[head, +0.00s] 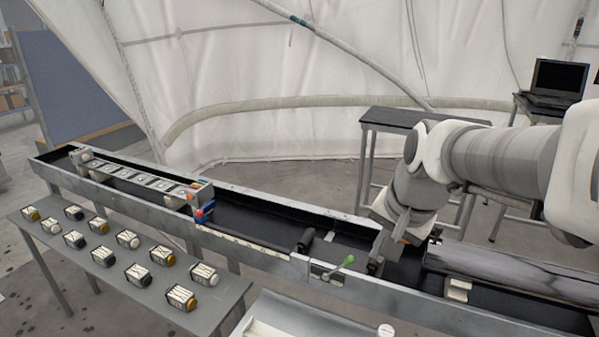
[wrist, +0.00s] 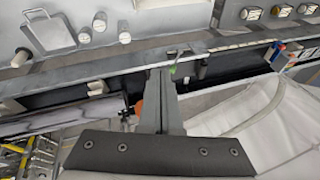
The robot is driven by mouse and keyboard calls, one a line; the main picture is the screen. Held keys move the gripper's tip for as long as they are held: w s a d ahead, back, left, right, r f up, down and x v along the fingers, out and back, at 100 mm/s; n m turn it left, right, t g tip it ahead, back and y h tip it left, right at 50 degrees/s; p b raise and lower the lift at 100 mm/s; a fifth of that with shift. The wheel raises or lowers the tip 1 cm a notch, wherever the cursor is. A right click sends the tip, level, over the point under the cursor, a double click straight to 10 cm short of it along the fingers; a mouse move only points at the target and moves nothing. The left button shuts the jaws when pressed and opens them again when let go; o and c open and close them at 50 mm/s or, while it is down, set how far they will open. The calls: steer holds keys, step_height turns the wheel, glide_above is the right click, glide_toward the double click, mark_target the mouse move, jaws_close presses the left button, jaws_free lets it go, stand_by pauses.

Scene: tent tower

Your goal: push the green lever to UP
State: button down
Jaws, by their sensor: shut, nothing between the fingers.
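The green lever (head: 346,262) sits on a small plate on the near wall of the long grey trough. Its green knob end points up and to the right in the head view. My gripper (head: 376,264) is shut and empty, pointing down over the trough just right of the lever. In the wrist view the shut fingers (wrist: 167,72) reach toward the trough wall, and a bit of the green lever (wrist: 173,69) shows beside their tips. I cannot tell whether they touch. Most of the lever is hidden there.
The long trough (head: 250,207) holds a rack of square pieces (head: 150,180) at left and a large metal cylinder (head: 510,272) at right. A dark roller (head: 306,240) lies left of the lever. A side table (head: 215,285) carries several small blocks. A black-topped table (head: 400,118) stands behind.

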mark_target(339, 268)
steer(key=w+d+f+m, duration=0.4)
steer(key=w+f+m, duration=0.1)
steer(key=w, duration=0.3)
steer(key=w+d+f+m+g+y, duration=0.1)
steer(key=w+d+f+m, duration=0.3)
steer(key=w+f+m, duration=0.2)
steer(key=shift+w+d+f, duration=0.2)
steer(key=shift+w+f, duration=0.45)
steer(key=shift+w, duration=0.45)
steer(key=x, duration=0.9)
steer(key=shift+s+a+f, duration=0.15)
steer(key=shift+f, duration=0.1)
steer(key=a, duration=0.1)
steer(key=a+r, duration=0.1)
steer(key=a, duration=0.1)
steer(key=shift+a+r, duration=0.25)
steer(key=shift+a, duration=0.05)
steer(key=shift+r, duration=0.1)
